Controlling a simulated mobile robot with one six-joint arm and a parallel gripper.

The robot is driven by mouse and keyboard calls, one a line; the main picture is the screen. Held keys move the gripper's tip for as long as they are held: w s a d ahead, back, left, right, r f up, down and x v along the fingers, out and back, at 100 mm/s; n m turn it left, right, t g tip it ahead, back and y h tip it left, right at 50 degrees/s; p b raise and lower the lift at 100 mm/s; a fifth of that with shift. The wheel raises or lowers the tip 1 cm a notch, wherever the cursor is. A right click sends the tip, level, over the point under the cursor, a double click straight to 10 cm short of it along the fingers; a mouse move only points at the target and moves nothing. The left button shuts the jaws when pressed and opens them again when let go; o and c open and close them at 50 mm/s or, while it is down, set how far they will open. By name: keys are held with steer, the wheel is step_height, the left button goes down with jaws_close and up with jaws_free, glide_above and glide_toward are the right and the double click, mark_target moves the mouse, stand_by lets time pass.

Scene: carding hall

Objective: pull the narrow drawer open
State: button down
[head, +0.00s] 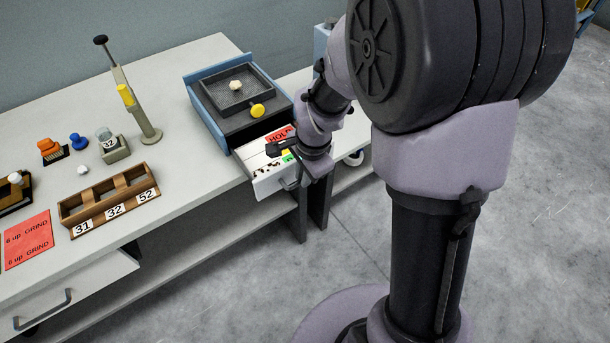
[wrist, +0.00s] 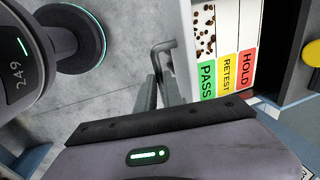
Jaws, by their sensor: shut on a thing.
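The narrow drawer (head: 262,180) is white and stands out from the front of a blue-sided cabinet (head: 208,110) on the bench. In the wrist view, its pale front (wrist: 183,40) carries a grey bar handle (wrist: 164,47). Inside the drawer are strips marked PASS (wrist: 207,80), RETEST (wrist: 226,74) and HOLD (wrist: 246,68), with dark brown bits behind PASS. My gripper (wrist: 157,92) is shut on the handle. In the head view my gripper (head: 294,178) is at the drawer's front, and my wrist hides part of it.
A second drawer (head: 70,295) stands out under the bench at lower left. A wooden rack (head: 108,200) stands on the bench. Grey floor is clear in front.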

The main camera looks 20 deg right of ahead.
steer(key=shift+w, duration=0.1)
steer(key=c, duration=1.5)
jaws_free()
steer(key=s+r+p, duration=0.1)
steer(key=r+p, duration=0.1)
steer(key=r, duration=0.3)
steer(key=s+r+p, duration=0.1)
steer(key=r+p, duration=0.1)
steer(key=r, duration=0.4)
steer(key=s+d+r+p, duration=0.1)
steer(key=r+p, duration=0.2)
steer(key=r, duration=0.3)
steer(key=shift+s, duration=0.2)
steer(key=s+a+r+n+t+b, duration=0.1)
steer(key=s+n, duration=0.2)
steer(key=s, duration=0.2)
steer(key=s+a+r+n+t+y+b, duration=0.1)
steer(key=s+a+r+n+b, duration=0.1)
steer(key=s, duration=0.3)
steer(key=s+a+r+n+t+b, duration=0.1)
steer(key=s+n, duration=0.4)
steer(key=shift+s+a+r+t, duration=0.1)
steer(key=shift+a+r+t, duration=0.1)
steer(key=shift+r+t, duration=0.2)
